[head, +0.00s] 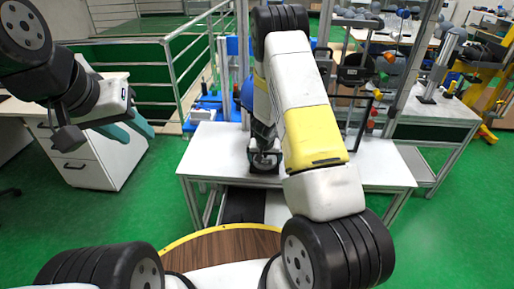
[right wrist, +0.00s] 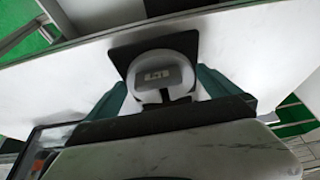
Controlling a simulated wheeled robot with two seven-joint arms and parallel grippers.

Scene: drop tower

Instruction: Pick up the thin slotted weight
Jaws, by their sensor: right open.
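A pale round object with a grey marked centre (right wrist: 162,72) lies on a black square pad (right wrist: 125,54) in the right wrist view. It looks like the slotted weight, but I cannot tell its thickness. My right gripper (right wrist: 163,84) is open, with one teal finger on each side of this object. I cannot tell whether the fingers touch it. In the head view the right arm reaches down to the white table, and the arm largely hides the gripper and the pad. My left gripper (head: 141,137) is open and empty, raised at the left, away from the table.
The white table (head: 215,150) has clear top on both sides of the arm. A blue apparatus (head: 228,75) and metal uprights stand behind it. A wooden round top with a yellow edge (head: 225,245) is in front. A white drawer cabinet (head: 100,160) and railing are at left.

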